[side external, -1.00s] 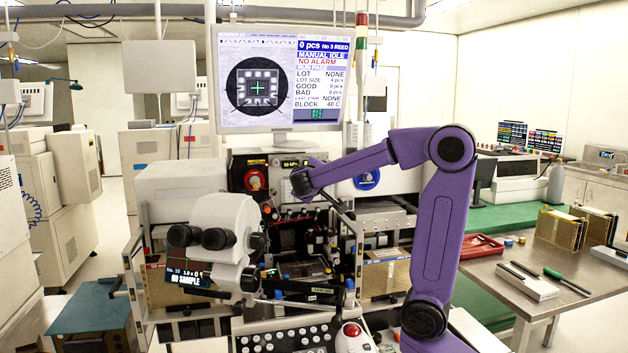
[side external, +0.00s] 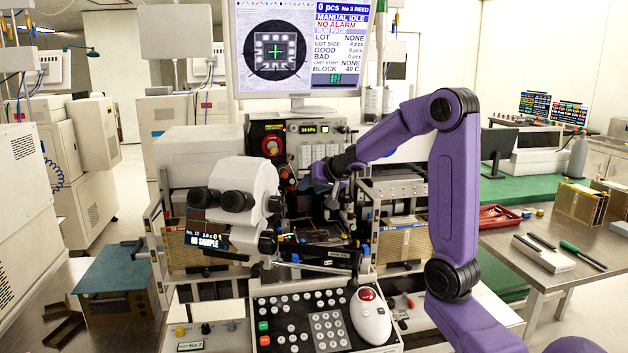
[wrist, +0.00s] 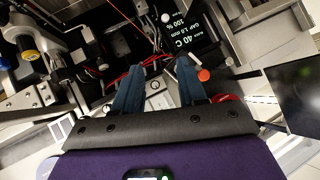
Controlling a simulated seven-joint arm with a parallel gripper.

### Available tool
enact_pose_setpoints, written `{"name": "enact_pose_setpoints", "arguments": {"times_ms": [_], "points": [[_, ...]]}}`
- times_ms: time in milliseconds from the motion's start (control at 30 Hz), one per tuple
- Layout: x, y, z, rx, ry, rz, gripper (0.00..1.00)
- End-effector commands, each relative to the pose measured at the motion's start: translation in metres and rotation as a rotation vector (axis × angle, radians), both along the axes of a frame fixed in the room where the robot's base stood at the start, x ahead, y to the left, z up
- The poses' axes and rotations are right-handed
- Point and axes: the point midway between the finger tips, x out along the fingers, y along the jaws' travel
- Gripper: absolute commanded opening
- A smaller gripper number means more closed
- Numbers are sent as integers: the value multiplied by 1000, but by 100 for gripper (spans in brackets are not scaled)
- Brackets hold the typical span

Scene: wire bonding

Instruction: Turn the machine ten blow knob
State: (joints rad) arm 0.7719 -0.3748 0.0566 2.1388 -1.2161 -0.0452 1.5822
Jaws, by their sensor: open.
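My gripper (wrist: 160,66) is open in the wrist view, with two blue fingers apart and nothing held between them. They point into the wire-strewn inside of the bonding machine. In the side external view my gripper (side external: 328,178) is in front of the machine, below its upper panel; its fingertips are hard to make out. A red round dial (side external: 271,146) sits on that panel, left of a small pressure display (side external: 308,129). In the wrist view a small orange-red knob (wrist: 203,75) is just right of the right fingertip. I cannot tell which knob is the ten blow knob.
The microscope head (side external: 247,190) stands left of my gripper. The keypad console (side external: 325,320) with a white mouse-like control (side external: 371,317) lies below. A monitor (side external: 300,50) hangs above. Red wires (wrist: 120,78) run near the fingers. A metal table (side external: 540,255) is at right.

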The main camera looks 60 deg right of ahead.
Motion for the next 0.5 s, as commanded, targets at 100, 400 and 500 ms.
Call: {"name": "enact_pose_setpoints", "arguments": {"times_ms": [100,400,500], "points": [[4,-8,0,229,-133,-32,41],[1,-38,34,766,-507,-80,41],[-4,-49,48,892,-608,-76,41]]}}
